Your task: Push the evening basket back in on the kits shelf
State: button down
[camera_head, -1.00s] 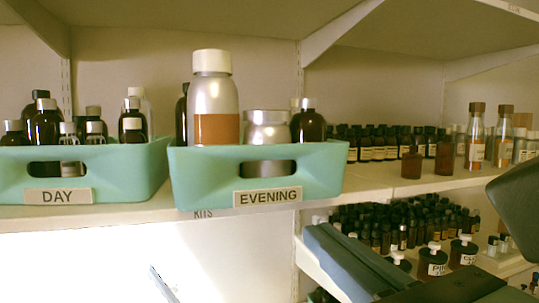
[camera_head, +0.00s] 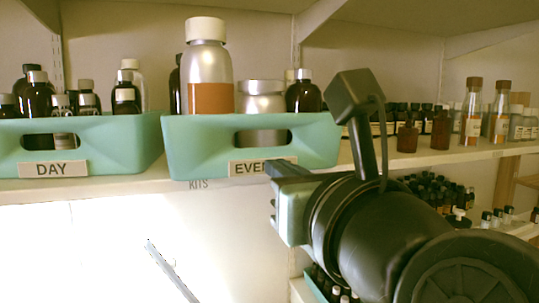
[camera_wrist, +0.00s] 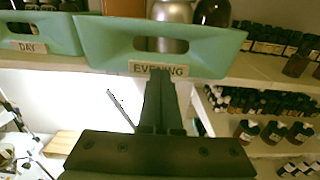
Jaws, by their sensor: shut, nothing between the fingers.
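The evening basket (camera_head: 185,150) is a mint-green bin with a handle slot and an EVENING label (camera_head: 245,167). It stands on the kits shelf (camera_head: 90,190), its front jutting past the shelf edge. It holds a silver bottle with a white cap (camera_head: 207,70), a silver jar (camera_head: 261,98) and dark bottles. My gripper (camera_head: 275,172) is shut and empty in front of the label, hiding its right part. In the wrist view my closed fingers (camera_wrist: 160,76) overlap the label's lower middle; I cannot tell whether they touch the basket (camera_wrist: 105,45).
The day basket (camera_head: 130,140) stands close on the left with several bottles. To the right, small brown bottles (camera_head: 407,138) and tall corked bottles (camera_head: 472,112) stand on the same shelf. More dark bottles (camera_head: 435,190) fill a lower shelf.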

aim_at(263, 157)
jog(key=shift+p+x, duration=0.6)
jog(key=shift+x, duration=1.35)
jog(key=p+x, duration=0.1)
jog(key=x, duration=0.5)
jog(key=shift+w+a, duration=0.2)
jog(key=shift+w, duration=0.2)
jog(key=shift+d, duration=0.1)
